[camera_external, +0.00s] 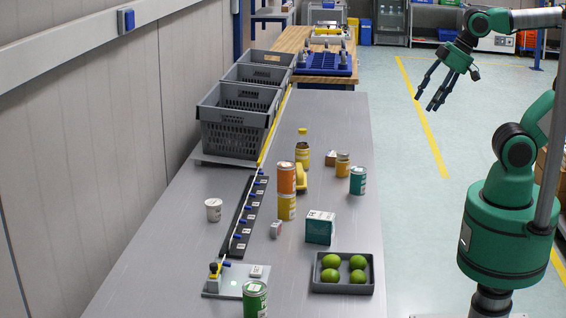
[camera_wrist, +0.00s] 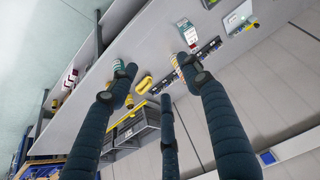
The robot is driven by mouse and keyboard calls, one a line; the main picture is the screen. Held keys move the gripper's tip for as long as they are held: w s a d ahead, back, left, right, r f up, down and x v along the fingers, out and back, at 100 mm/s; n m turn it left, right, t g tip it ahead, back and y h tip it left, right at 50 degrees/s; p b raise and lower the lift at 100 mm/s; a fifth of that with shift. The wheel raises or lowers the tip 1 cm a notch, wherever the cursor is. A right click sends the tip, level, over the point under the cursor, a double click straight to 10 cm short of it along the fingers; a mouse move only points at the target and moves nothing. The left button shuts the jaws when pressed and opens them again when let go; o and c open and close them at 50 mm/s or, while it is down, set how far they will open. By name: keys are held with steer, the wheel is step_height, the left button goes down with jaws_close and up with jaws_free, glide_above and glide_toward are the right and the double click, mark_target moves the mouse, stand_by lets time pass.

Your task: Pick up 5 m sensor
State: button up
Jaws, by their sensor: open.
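A black rail (camera_external: 243,222) runs along the left part of the grey table, with several small blue-ended pieces and white labels on it. The labels are too small to read, so I cannot tell which piece is the 5 m sensor. The rail also shows at the upper middle of the wrist view (camera_wrist: 208,49). My gripper (camera_external: 431,100) is open and empty, high over the floor to the right of the table. In the wrist view my gripper (camera_wrist: 155,80) spreads its fingers with nothing between them, well apart from the table things.
On the table (camera_external: 160,250) stand an orange can (camera_external: 286,178), a teal box (camera_external: 320,227), a tray of green fruit (camera_external: 343,287), a green can (camera_external: 255,299) and a white cup (camera_external: 213,209). Grey crates (camera_external: 232,137) stand at the back left.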

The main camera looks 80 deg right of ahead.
steer(key=shift+w, duration=0.1)
steer(key=n+g, duration=0.6)
steer(key=n, duration=0.9)
glide_above(274, 223)
step_height(274, 223, down, 28)
steer(key=shift+w+d+r, duration=0.1)
steer(key=shift+d, duration=0.05)
steer(key=shift+f+b, duration=0.7)
steer(key=shift+f, duration=3.6)
